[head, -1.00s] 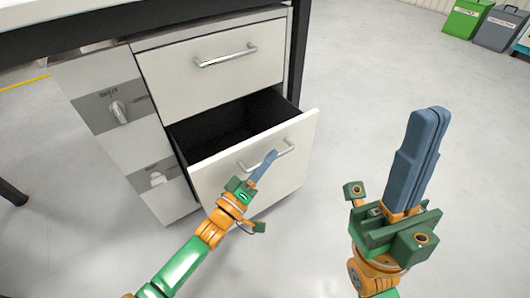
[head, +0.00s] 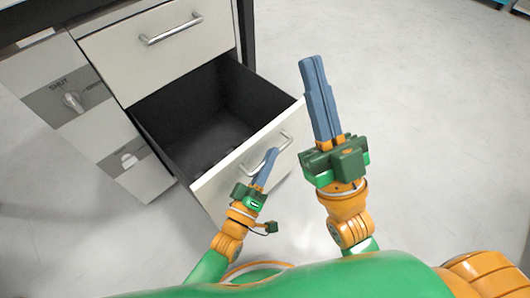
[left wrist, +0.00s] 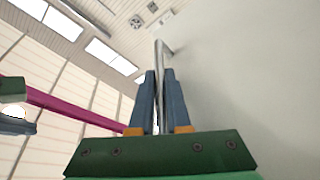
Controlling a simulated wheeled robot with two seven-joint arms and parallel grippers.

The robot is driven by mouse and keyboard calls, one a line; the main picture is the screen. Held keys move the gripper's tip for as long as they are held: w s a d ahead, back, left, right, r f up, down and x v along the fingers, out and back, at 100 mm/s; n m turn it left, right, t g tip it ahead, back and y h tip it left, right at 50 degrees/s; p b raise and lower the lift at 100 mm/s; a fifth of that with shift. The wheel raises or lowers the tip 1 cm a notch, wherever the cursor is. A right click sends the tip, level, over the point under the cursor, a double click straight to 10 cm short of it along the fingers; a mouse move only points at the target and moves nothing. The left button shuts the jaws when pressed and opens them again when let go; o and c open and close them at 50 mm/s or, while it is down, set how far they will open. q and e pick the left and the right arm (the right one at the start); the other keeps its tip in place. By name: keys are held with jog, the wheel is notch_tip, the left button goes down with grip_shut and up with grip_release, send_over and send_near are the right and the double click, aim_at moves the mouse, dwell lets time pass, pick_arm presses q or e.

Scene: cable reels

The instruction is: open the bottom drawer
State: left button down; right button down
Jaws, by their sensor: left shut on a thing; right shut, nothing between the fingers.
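The bottom drawer (head: 205,183) of the white cabinet is pulled well out, and its dark inside (head: 200,115) shows empty. My left gripper (head: 270,160) is shut on the drawer's silver bar handle (head: 247,167). In the left wrist view the handle (left wrist: 159,62) runs up between the two blue fingers of the left gripper (left wrist: 159,100), beside the pale drawer front (left wrist: 240,70). My right gripper (head: 313,75) is shut and empty, raised to the right of the drawer, apart from it.
The top drawer (head: 155,50) above is closed, with its own bar handle (head: 170,29). A side panel (head: 70,90) with knobs stands left of the drawers. A dark table leg (head: 245,30) stands behind. The floor (head: 430,120) to the right is clear.

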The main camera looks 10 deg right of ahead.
pick_arm(q)
jog(key=c, duration=0.9)
grip_release()
jog(key=shift+s+a, duration=0.1)
jog(key=shift+s, duration=0.05)
jog(key=p+v, duration=0.1)
jog(key=v, duration=0.6)
jog(key=shift+p, duration=0.3)
pick_arm(e)
jog(key=w+f+m+g+h, duration=0.1)
jog(key=w+f+g+h, duration=0.3)
jog(key=f, duration=0.5)
jog(key=shift+w+f+g, duration=0.2)
jog(key=shift+w+g, duration=0.7)
jog(key=shift+w, duration=0.15)
